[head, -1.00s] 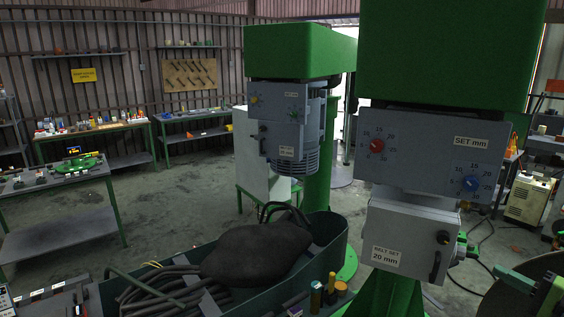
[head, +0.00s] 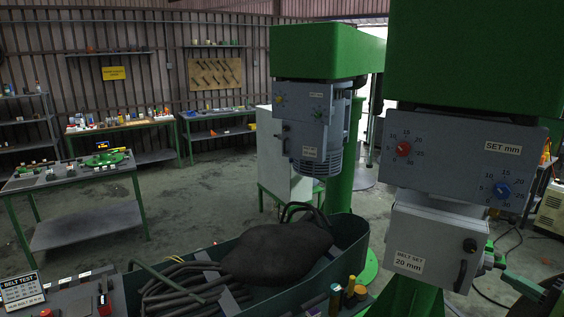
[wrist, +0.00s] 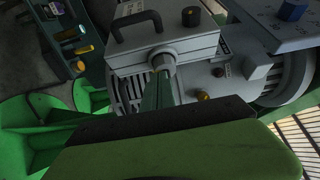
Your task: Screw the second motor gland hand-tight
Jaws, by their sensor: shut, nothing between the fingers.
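In the wrist view a pale grey round gland (wrist: 163,60) sticks out of the lower edge of a grey terminal box (wrist: 165,38). My gripper (wrist: 158,78) is shut and empty, its green fingers pointing at the gland with the tips right at it in the picture; I cannot tell whether they touch. The gland's thread is hidden. The head view shows the grey box marked "BELT SET 20 mm" (head: 425,237), with a small fitting (head: 489,259) on its right side.
A control panel (head: 455,165) with red and blue dials is above the box. A green trough (head: 350,235) of cables stands to the left.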

